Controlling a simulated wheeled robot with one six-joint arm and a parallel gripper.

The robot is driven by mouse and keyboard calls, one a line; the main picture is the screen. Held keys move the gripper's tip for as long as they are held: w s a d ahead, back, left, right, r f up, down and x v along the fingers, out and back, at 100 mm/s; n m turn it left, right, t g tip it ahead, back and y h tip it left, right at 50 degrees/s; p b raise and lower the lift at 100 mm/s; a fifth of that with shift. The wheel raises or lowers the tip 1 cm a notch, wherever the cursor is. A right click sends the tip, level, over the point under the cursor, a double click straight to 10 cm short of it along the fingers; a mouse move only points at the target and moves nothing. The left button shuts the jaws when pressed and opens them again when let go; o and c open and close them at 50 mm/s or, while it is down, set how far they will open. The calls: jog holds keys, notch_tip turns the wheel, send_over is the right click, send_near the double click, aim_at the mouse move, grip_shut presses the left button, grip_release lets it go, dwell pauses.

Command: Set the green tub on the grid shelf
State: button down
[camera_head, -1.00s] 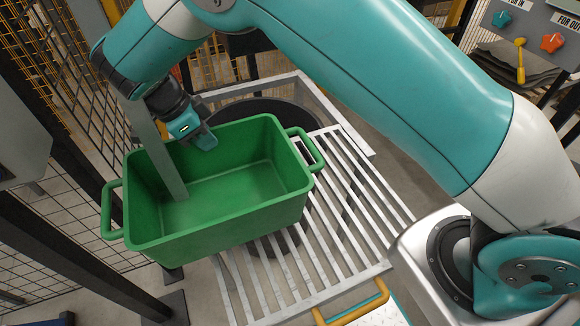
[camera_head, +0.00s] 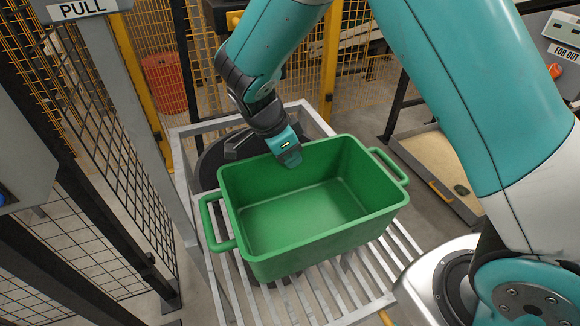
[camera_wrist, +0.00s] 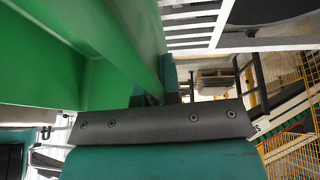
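The green tub (camera_head: 335,245) is empty and roughly level, with a loop handle at each end. My gripper (camera_head: 290,158) is shut on its far rim; the fingertips are partly hidden by the wall. In the wrist view the green wall (camera_wrist: 60,60) fills the upper left, beside my gripper (camera_wrist: 165,95). The pale metal grid shelf (camera_head: 310,300) lies beneath the tub, its slats showing in front and at the right. Slats also show in the wrist view (camera_wrist: 195,30). I cannot tell whether the tub's bottom touches the slats.
A dark round object (camera_head: 215,160) is at the shelf's back left. Black mesh fencing (camera_head: 110,150) and a grey post (camera_head: 140,90) stand close at the left. Yellow mesh (camera_head: 300,60) is behind. A shallow sand-coloured tray (camera_head: 430,155) lies at the right.

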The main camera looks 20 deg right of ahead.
jog(key=shift+a+f, duration=0.15)
jog(key=shift+f, duration=1.6)
jog(key=c, duration=1.3)
grip_release()
jog(key=s+p+v, duration=0.1)
jog(key=v, duration=1.1)
jog(key=s+r+n+y, duration=0.3)
jog(key=s+n, duration=0.4)
jog(key=n, duration=0.1)
jog(key=s+r+n+y, duration=0.3)
jog(key=s+r+n, duration=0.1)
jog(key=s+n, duration=0.3)
jog(key=s+r+n+y, duration=0.2)
jog(key=s+r+n, duration=0.1)
jog(key=s+n, duration=0.5)
jog(key=shift+r+n+t+y, duration=0.4)
jog(key=shift+n, duration=0.6)
